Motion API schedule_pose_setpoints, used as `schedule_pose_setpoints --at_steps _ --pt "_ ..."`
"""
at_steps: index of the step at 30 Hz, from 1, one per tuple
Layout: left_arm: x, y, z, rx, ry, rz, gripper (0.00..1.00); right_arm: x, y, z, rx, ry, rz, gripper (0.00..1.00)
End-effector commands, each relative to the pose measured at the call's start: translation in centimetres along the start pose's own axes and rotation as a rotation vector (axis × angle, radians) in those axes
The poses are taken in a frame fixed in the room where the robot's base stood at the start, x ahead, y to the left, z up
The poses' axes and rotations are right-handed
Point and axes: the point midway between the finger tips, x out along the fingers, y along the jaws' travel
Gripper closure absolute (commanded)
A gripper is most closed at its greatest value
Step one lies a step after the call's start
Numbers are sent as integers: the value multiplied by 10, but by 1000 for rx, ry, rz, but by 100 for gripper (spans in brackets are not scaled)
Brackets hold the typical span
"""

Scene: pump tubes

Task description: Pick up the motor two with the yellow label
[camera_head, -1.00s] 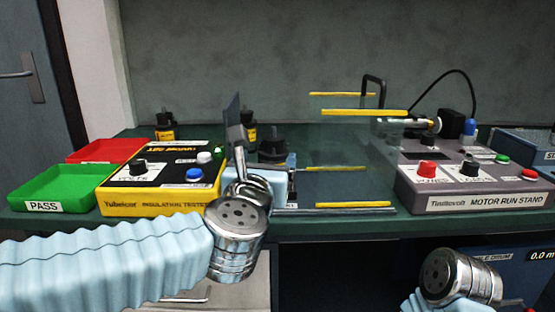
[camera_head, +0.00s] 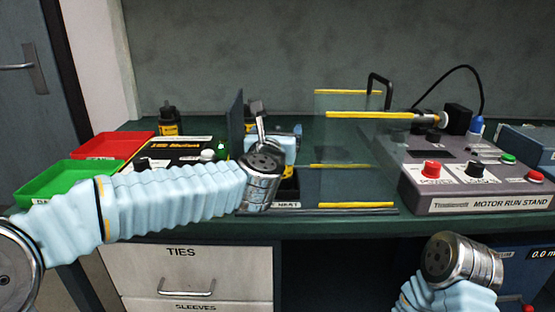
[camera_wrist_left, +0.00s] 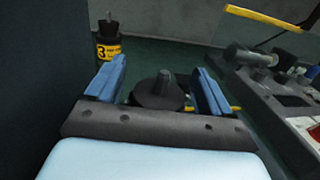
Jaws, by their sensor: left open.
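My left gripper (camera_head: 284,146) is open above the NEXT stand (camera_head: 288,206) at the middle of the bench. In the left wrist view, its two blue fingers (camera_wrist_left: 160,84) are apart on either side of a black motor (camera_wrist_left: 160,92) with a stub shaft. No number is readable on this motor, and the gripper base hides its lower part. A motor with a yellow label reading 3 (camera_wrist_left: 108,44) stands beyond the left finger.
A clear screen with yellow edges (camera_head: 345,135) stands right of my left gripper. The motor run stand (camera_head: 480,205) is beyond it. The insulation tester (camera_head: 165,152), the green tray (camera_head: 60,182) and the red tray (camera_head: 112,146) are at left. My right wrist (camera_head: 460,262) is low at right.

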Motion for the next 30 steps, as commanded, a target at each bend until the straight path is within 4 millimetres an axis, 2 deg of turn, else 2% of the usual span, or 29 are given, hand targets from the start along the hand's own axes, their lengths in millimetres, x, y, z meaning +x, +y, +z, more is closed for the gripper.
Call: schedule_pose_setpoints --at_steps 3,10,26,30 --pt "12 -1 1 -1 0 -1 18 -5 -2 0 -1 -1 -1 100" --pt "14 -1 0 0 -1 -1 18 -4 -2 0 -1 -1 -1 100" --pt "14 -1 0 0 -1 -2 98 -4 -2 0 -1 -1 -1 100" --pt "14 -1 0 0 -1 -2 100 -4 -2 0 -1 -1 -1 100"
